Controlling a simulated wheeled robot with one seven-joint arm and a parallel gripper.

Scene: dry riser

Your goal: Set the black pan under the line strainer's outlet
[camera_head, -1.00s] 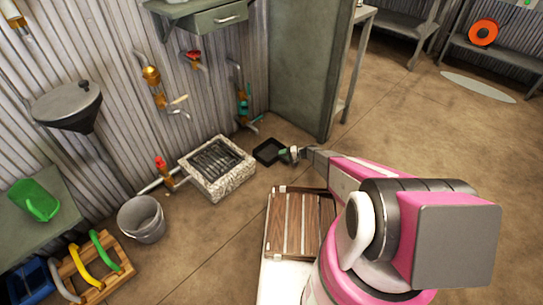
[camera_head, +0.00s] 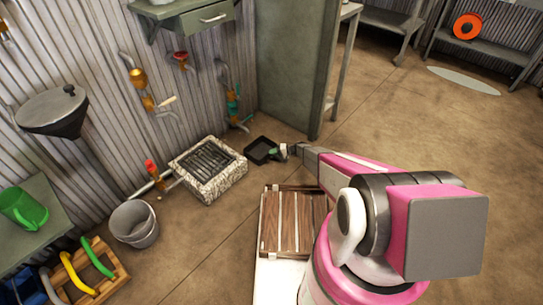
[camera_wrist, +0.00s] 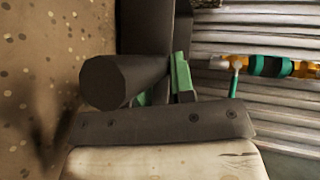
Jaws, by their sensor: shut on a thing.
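The black pan (camera_head: 260,150) is a shallow square tray, low by the floor to the right of the stone-edged drain. My gripper (camera_head: 283,151) is at the pan's right side, shut on it. In the wrist view, the green fingertips (camera_wrist: 181,76) are beside a dark round-ended piece (camera_wrist: 112,82), probably the pan's handle. I cannot tell whether the pan touches the floor. A brass-and-teal pipe fitting (camera_head: 233,104) hangs on the wall behind and left of the pan, and also shows in the wrist view (camera_wrist: 268,66). I cannot tell for certain which fitting is the line strainer.
The grated drain (camera_head: 208,168) stands left of the pan. A green cabinet (camera_head: 290,70) is behind it, and a wooden slatted crate (camera_head: 290,222) is in front. A grey bucket (camera_head: 134,224) stands further left. Open floor (camera_head: 410,140) lies to the right.

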